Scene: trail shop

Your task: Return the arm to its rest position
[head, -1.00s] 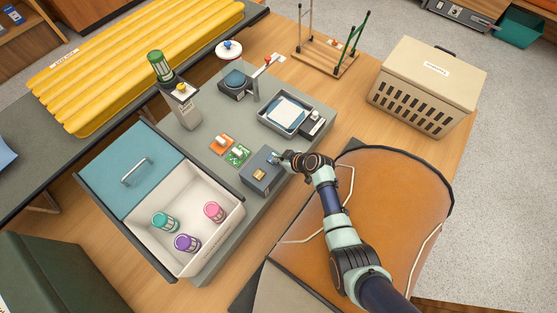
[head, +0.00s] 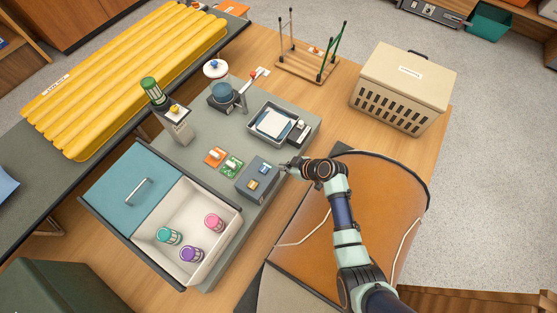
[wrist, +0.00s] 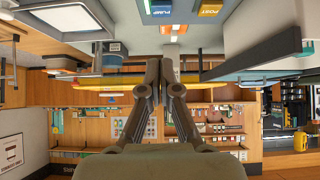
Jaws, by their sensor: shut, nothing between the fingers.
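My gripper (head: 286,167) is shut and empty. It is just off the upper right corner of the grey button box (head: 258,180), with no clear contact. The box has a blue button (head: 264,170) and a yellow button (head: 252,184); both buttons also show upside down at the top of the wrist view. In the wrist view my shut fingers (wrist: 166,72) point away from the camera, with nothing between them. My arm reaches in from the lower right, over the orange-brown padded surface (head: 355,195).
A beige slotted crate (head: 405,85) and a wooden rack (head: 308,65) stand beyond. Yellow corrugated panels (head: 125,75) lie left.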

